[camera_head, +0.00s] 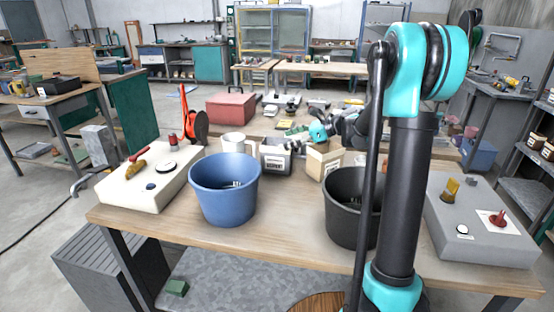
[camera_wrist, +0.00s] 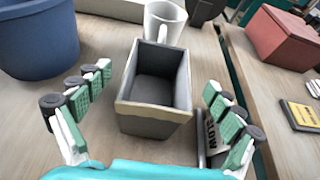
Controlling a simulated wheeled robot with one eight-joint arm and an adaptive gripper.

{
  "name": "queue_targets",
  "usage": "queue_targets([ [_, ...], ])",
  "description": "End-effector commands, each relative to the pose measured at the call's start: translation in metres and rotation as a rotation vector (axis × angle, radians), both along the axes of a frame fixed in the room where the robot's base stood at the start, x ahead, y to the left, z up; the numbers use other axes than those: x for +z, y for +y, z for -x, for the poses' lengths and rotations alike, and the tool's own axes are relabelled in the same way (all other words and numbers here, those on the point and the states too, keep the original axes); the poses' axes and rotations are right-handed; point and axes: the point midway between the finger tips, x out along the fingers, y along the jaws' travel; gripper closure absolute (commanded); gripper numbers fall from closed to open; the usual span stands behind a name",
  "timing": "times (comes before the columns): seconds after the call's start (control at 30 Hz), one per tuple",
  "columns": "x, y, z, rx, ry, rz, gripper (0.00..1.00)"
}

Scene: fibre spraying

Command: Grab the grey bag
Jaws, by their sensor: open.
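The grey bag (camera_head: 275,159) stands on the workbench between the white mug and a beige bag in the head view. In the wrist view the grey bag (camera_wrist: 153,127) is a stiff open-topped container with a tan front rim and a dark inside. My gripper (camera_wrist: 158,82) is open, with its green-padded fingers on the left and right of the bag. A gap shows on the left side; the right finger is closer to the bag, and contact there cannot be told. In the head view my gripper (camera_head: 297,147) is low at the bag's right, its fingers partly hidden.
A blue bucket (camera_head: 224,190) stands front left and a black bucket (camera_head: 345,208) front right, partly behind my arm. A white mug (camera_head: 238,147) is just beyond the bag. The beige bag (camera_head: 325,160) sits close to my gripper. A red box (camera_head: 231,107) is behind.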

Motion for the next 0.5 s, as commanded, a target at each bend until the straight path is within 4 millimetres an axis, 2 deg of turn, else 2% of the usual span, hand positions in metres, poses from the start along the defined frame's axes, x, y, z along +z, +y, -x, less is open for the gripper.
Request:
queue_targets([
  [0.1, -0.0048, 0.011, -0.0011, 0.002, 0.0, 0.0, 0.07],
  [0.33, -0.0052, 0.0116, -0.0015, 0.0, 0.0, 0.0, 0.08],
  [0.5, -0.005, 0.0116, -0.0014, 0.0, 0.0, 0.0, 0.29],
])
